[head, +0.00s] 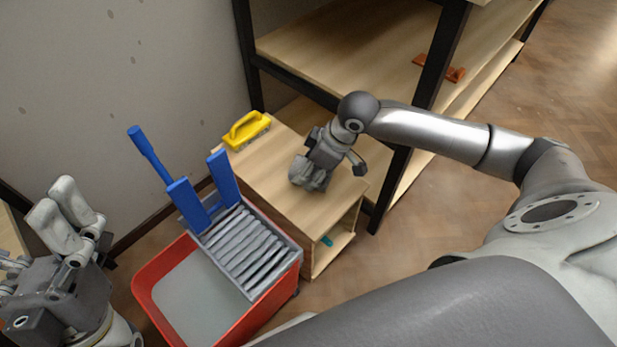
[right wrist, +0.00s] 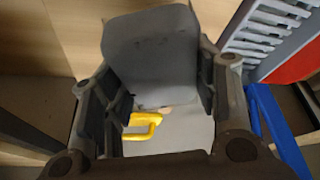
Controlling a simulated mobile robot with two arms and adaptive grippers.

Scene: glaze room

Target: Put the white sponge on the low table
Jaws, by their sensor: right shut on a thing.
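My right gripper (head: 308,176) is over the light wooden low table (head: 328,212), with its fingers low above the top. In the right wrist view, its fingers (right wrist: 157,95) are shut on a flat, round-cornered slab (right wrist: 152,48), the white sponge, which looks grey in shadow. In the head view the gripper mostly hides the sponge. I cannot tell whether the sponge touches the tabletop. My left gripper (head: 72,215) is at the lower left, away from the table, with its fingers upward. Its gap is unclear.
A yellow-handled brush (head: 246,131) lies at the table's back left corner; it also shows in the right wrist view (right wrist: 142,127). A red bucket (head: 150,292) with a grey wringer (head: 245,250) and blue handles stands in front. A black-framed shelf (head: 345,45) rises behind.

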